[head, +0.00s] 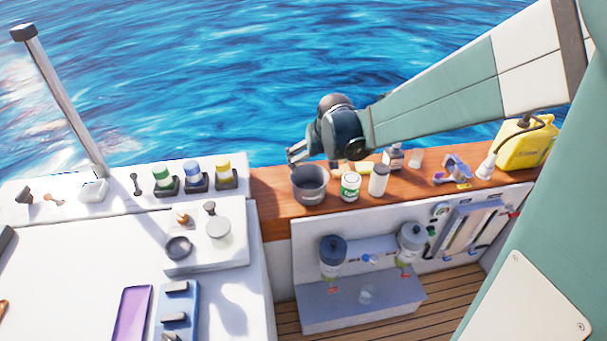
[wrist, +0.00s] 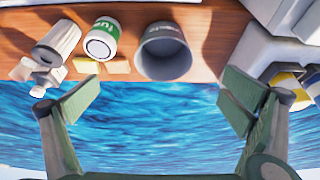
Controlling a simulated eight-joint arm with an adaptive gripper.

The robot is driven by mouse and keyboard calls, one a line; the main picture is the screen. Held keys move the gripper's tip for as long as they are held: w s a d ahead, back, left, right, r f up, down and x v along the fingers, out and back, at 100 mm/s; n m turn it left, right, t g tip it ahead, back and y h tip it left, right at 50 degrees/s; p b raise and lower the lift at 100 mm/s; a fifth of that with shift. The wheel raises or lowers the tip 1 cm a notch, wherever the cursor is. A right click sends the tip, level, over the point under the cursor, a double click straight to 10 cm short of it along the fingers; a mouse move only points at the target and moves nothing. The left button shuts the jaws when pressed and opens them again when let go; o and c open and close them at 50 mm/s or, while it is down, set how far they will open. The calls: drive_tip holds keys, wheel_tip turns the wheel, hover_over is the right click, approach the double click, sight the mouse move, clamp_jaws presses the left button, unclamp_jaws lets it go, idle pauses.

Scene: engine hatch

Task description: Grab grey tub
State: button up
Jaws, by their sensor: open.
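The grey tub (head: 310,186) stands upright on the wooden ledge, at its left end in the head view. In the wrist view the tub (wrist: 164,56) is at upper centre, with its open mouth towards the camera and an empty-looking inside. My gripper (head: 318,158) is behind and above the tub in the head view. In the wrist view my gripper (wrist: 158,102) is open, its two fingers wide apart with only water between the tips. The tub lies beyond the fingertips and is not between them.
A white jar with a green label (head: 350,186) stands close right of the tub, then a white canister (head: 378,180). White counter with coloured bottles (head: 196,177) lies left. Water lies behind the ledge.

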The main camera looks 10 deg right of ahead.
drive_tip(key=w+a+r+x, duration=0.1)
drive_tip(key=w+x, duration=0.1)
drive_tip(key=x, duration=1.1)
drive_tip(key=shift+w+f+g, duration=0.15)
drive_tip(key=shift+f+g, duration=0.05)
drive_tip(key=shift+g, duration=0.2)
drive_tip(key=shift+f+b, duration=0.1)
drive_tip(key=shift+b, duration=0.2)
drive_tip(key=b, duration=0.1)
approach(307, 188)
drive_tip(key=shift+w+d+f, duration=0.1)
drive_tip(key=shift+w+f, duration=0.25)
drive_tip(key=shift+f, duration=0.15)
drive_tip(key=shift+b+x, duration=0.8)
drive_tip(key=shift+x, duration=1.8)
drive_tip(key=shift+c, duration=0.2)
drive_tip(key=c, duration=0.9)
